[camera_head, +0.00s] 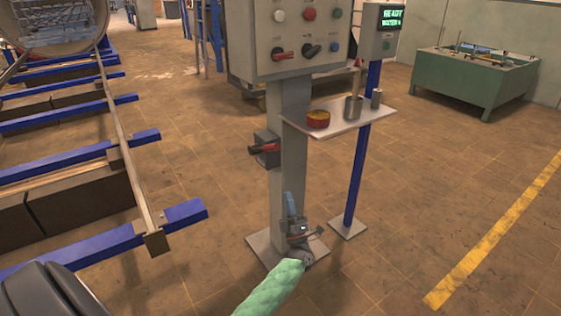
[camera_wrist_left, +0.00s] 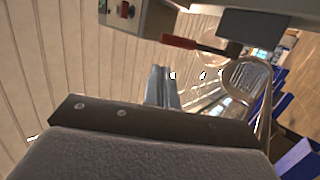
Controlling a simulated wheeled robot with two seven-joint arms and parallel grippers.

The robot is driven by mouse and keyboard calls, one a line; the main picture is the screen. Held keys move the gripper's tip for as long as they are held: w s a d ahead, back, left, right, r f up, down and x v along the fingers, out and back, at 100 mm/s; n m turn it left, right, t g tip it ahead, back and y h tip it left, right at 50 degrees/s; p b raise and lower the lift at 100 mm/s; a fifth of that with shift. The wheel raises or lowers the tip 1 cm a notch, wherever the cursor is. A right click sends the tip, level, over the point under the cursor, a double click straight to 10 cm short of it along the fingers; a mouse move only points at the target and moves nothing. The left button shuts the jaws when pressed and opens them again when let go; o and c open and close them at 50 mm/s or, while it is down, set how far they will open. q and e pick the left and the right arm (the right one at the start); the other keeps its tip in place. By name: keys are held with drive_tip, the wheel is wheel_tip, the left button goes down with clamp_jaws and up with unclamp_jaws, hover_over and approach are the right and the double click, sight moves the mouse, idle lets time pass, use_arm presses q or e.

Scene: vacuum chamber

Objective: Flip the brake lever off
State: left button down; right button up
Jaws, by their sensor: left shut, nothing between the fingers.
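A red-handled lever (camera_head: 268,147) sits on a small dark grey switch box (camera_head: 262,158) on the side of the grey pedestal; it lies roughly horizontal. I take it as the brake lever, though no label is legible. In the left wrist view a red handle (camera_wrist_left: 180,42) on a dark shaft shows beyond the fingers, apart from them. My left gripper (camera_head: 290,204), at the end of a green-sleeved arm, is below the switch box in the head view, fingers pointing up. Its fingers (camera_wrist_left: 162,82) are shut and empty. My right gripper is not in view.
The control panel (camera_head: 300,35) above has several buttons and another red-handled switch (camera_head: 284,56). Blue rails (camera_head: 170,226) lie left.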

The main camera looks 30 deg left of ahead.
use_arm(q)
drive_tip(key=p+x, duration=0.1)
drive_tip(key=x, duration=1.3)
drive_tip(key=shift+p, duration=0.3)
